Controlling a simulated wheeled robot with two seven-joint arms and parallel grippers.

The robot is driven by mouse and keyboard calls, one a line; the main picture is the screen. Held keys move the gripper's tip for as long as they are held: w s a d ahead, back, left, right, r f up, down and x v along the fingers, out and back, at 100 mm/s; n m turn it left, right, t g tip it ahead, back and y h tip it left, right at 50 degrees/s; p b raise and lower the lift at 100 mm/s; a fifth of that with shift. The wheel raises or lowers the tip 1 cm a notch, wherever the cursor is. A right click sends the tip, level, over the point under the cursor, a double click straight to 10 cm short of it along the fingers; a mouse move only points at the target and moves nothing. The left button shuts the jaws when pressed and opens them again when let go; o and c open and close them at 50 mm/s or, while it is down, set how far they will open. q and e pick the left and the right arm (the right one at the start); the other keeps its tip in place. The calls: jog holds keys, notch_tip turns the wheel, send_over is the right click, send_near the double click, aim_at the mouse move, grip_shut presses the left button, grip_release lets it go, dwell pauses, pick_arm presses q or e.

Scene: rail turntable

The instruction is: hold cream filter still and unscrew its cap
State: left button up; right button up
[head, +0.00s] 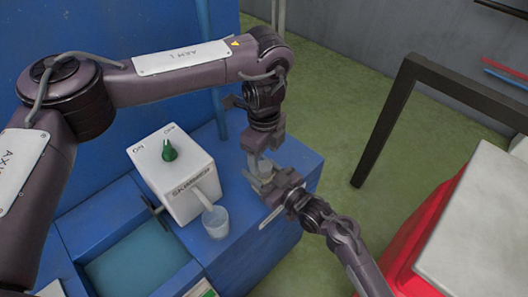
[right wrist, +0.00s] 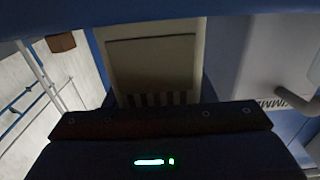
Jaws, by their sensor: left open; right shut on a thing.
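The cream filter (head: 263,167) stands at the right end of the blue bench, small and mostly covered by my two grippers in the head view. In the right wrist view a pale cream body (right wrist: 152,65) with a ribbed lower edge fills the middle, close in front of the jaws. My right gripper (head: 268,189) comes from the lower right and is shut on the filter low down. My left gripper (head: 262,154) points down from above, open, at the filter's top. The cap is hidden there, and I cannot tell whether the left fingers touch it.
A white skimmer box (head: 172,172) with a green knob (head: 169,151) stands left of the grippers. Its spout ends over a clear cup (head: 216,222). A water basin (head: 140,262) lies further left. A black frame (head: 385,125) and a red-sided, white-topped unit (head: 480,225) stand right.

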aim_at(264, 166)
pick_arm(q)
jog(key=shift+m, duration=1.1)
jog(key=shift+f, duration=0.15)
jog(key=shift+f, duration=1.9)
jog(key=shift+c, duration=0.2)
jog(key=c, duration=1.2)
jog(key=n, duration=0.5)
jog(key=shift+n, duration=0.5)
